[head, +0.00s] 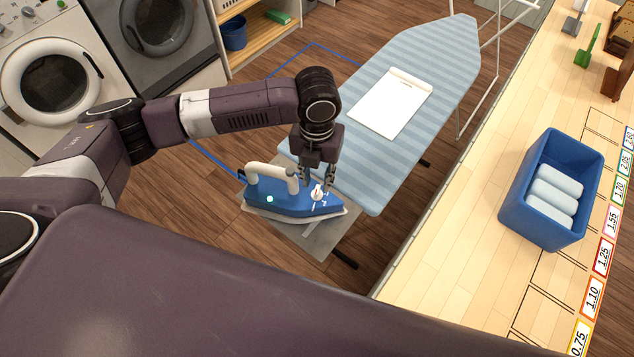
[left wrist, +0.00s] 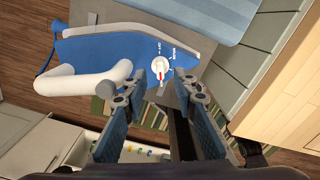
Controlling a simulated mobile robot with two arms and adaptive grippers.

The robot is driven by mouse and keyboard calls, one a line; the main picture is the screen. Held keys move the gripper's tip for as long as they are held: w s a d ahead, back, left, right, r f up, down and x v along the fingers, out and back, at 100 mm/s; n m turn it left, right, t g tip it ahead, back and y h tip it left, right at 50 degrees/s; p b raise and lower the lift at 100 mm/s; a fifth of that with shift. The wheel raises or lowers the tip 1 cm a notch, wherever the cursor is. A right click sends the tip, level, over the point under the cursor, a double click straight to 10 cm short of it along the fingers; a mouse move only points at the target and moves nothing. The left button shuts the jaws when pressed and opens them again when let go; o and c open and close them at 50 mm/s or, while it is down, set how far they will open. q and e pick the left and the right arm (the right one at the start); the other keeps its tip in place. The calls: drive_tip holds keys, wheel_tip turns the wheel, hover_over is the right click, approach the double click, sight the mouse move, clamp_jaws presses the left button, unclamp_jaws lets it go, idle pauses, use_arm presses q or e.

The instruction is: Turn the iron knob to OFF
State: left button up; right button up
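The blue iron (head: 290,197) with a white handle lies on a grey rest plate (head: 312,240) at the near end of the ironing board (head: 405,60). Its round white knob (head: 316,193) with a red mark sits on the iron's side. The knob also shows in the left wrist view (left wrist: 160,65), with small white lettering around it that is too small to read surely. My left gripper (head: 317,183) is right by the knob, pointing down. In the left wrist view its fingers (left wrist: 146,90) are apart with nothing between them, just short of the knob. My right gripper is not in view.
A white sheet (head: 393,102) lies on the striped board. A blue bin (head: 518,198) with rolled towels stands on the wooden counter (head: 440,235) at right. Washing machines (head: 55,85) stand at back left. The iron's white handle (head: 272,174) rises beside my left gripper.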

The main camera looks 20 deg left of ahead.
sight(317, 189)
use_arm(q)
drive_tip(key=shift+f+p, duration=0.4)
drive_tip(key=shift+f, duration=1.55)
clamp_jaws()
